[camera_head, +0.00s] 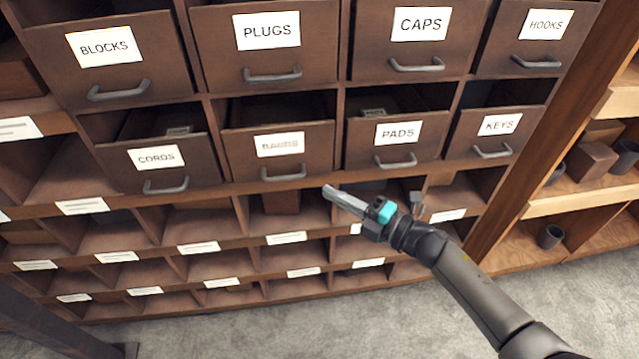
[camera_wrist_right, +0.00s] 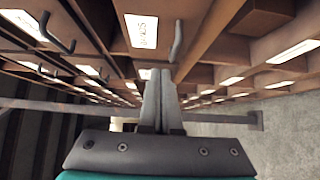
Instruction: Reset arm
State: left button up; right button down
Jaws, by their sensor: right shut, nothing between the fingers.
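My right gripper (camera_head: 330,193) is shut and empty. It reaches in from the lower right of the head view, in front of the wooden drawer cabinet (camera_head: 220,185), just below the drawers labelled PADS (camera_head: 372,155) and a blurred label (camera_head: 262,165). In the right wrist view the two fingers of the right gripper (camera_wrist_right: 162,75) lie together, under a drawer with a label and a hooked handle (camera_wrist_right: 176,40). My left gripper is not in view.
Upper drawers read BLOCKS (camera_head: 150,75), PLUGS (camera_head: 225,65), CAPS (camera_head: 365,60) and HOOKS (camera_head: 500,55). CORDS (camera_head: 115,160) and KEYS (camera_head: 470,140) are in the lower row. Open labelled cubbies lie below. Shelves with cups (camera_head: 549,237) stand at right. Grey floor (camera_head: 230,335) is clear in front.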

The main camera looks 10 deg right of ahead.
jog(key=shift+s+d, duration=0.2)
jog(key=s+d+f+m+g+h, duration=0.1)
jog(key=s+d+f+m+h, duration=0.35)
jog(key=f, duration=0.55)
jog(key=s+d+f+m+g+h, duration=0.1)
jog(key=s+d+f+m+h, duration=0.15)
jog(key=s+f+m, duration=0.4)
jog(key=s+d+f+m+g+h, duration=0.15)
jog(key=s+f+m+h, duration=0.35)
jog(key=f, duration=0.7)
jog(key=s+f+m+g, duration=0.2)
jog(key=s+f+m, duration=0.1)
jog(key=s, duration=0.6)
jog(key=s+f+m+g, duration=0.2)
jog(key=s+f, duration=0.3)
jog(key=s, duration=0.4)
jog(key=s+f+m+g, duration=0.3)
jog(key=s+f+g, duration=0.1)
jog(key=s, duration=0.5)
jog(key=shift+s+a+f+m+h, duration=0.25)
jog(key=shift+s+m+h, duration=0.05)
jog(key=shift+s+h, duration=0.1)
jog(key=shift+s, duration=0.1)
